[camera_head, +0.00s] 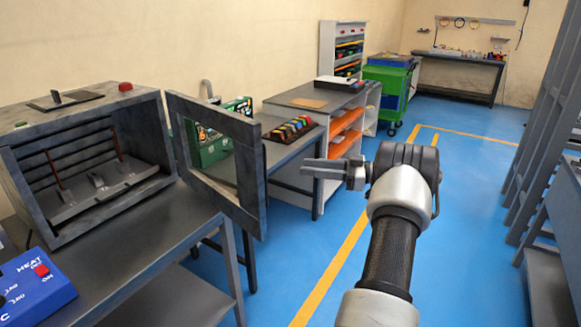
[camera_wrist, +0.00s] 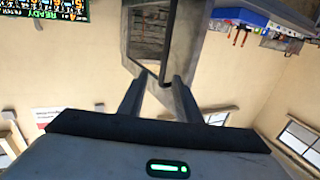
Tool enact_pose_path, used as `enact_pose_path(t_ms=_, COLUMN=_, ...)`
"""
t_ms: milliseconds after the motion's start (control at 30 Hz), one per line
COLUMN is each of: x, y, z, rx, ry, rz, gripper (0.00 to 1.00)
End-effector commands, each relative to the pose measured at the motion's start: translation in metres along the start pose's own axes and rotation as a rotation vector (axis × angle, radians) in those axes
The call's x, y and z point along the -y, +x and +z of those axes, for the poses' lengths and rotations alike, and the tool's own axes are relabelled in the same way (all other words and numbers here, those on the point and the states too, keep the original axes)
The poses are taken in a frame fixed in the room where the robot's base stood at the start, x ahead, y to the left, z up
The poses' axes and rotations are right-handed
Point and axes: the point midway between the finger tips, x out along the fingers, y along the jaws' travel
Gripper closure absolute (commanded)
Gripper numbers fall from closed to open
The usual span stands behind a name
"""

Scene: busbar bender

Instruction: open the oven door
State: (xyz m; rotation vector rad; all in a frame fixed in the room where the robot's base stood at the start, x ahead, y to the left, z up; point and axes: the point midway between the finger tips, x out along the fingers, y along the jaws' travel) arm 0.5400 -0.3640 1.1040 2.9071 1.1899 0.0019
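The oven (camera_head: 85,160) is a grey box on the dark workbench at the left. Its door (camera_head: 250,200), a grey frame around a window, stands swung wide open to the right, so the oven's inside shows. My gripper (camera_head: 312,170) is to the right of the door's free edge and points left towards it, with nothing seen in it. In the wrist view, the two fingers of my gripper (camera_wrist: 158,82) stand apart, with a grey framed panel, apparently the door (camera_wrist: 185,40), beyond the fingertips. Whether they touch it cannot be told.
A blue control box (camera_head: 35,290) with a red switch sits on the workbench (camera_head: 150,240) in front of the oven. A table (camera_head: 285,155) with green cases and coloured parts stands behind the door. Blue floor (camera_head: 470,200) is clear to the right of my arm, before grey shelving.

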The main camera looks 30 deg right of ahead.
Motion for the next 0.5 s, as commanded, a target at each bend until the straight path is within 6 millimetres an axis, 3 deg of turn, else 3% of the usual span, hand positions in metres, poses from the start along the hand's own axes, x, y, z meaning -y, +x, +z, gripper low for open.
enact_pose_path(t_ms=200, x=0.000, y=-0.031, z=0.000, rx=0.000, ry=0.000, rz=0.001, gripper=0.69)
enact_pose_path(t_ms=500, x=0.000, y=-0.038, z=0.000, rx=0.000, ry=0.001, rz=-0.001, gripper=0.69)
